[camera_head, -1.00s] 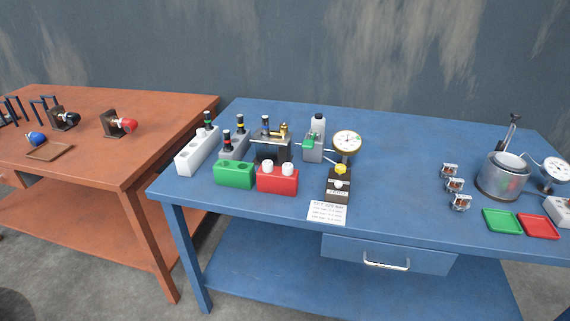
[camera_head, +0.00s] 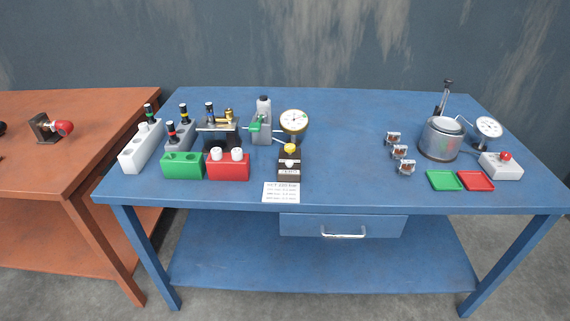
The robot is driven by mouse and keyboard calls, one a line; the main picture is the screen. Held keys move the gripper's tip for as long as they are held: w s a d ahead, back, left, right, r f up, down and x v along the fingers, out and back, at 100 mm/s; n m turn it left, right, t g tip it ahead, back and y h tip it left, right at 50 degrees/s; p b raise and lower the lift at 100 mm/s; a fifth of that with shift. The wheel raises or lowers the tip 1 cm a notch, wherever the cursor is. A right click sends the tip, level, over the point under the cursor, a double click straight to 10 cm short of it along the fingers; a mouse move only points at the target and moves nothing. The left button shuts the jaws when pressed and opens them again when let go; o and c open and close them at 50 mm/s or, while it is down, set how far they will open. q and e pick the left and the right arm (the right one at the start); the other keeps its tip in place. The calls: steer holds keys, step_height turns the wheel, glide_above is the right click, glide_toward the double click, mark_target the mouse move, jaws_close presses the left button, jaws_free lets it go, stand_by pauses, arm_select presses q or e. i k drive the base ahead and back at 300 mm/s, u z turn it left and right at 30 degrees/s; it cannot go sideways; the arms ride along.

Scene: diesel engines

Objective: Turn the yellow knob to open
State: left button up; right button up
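The yellow knob (camera_head: 290,148) sits on top of a small dark block (camera_head: 289,166) near the front middle of the blue table. A round dial gauge (camera_head: 294,121) stands just behind it, with a white face. A white printed card (camera_head: 281,192) lies at the table's front edge before the block. The knob's turn position is too small to tell. Neither of my grippers is in view.
The blue table (camera_head: 345,120) also holds a green block (camera_head: 182,165), a red block (camera_head: 228,165), a steel pot (camera_head: 441,139) and a red-button box (camera_head: 501,166). The table middle, right of the gauge, is clear. An orange table (camera_head: 90,110) stands left.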

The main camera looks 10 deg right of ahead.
mark_target(290, 148)
steer(key=k, duration=0.5)
steer(key=z, duration=1.65)
steer(key=i, duration=1.4)
steer(key=u, duration=2.5)
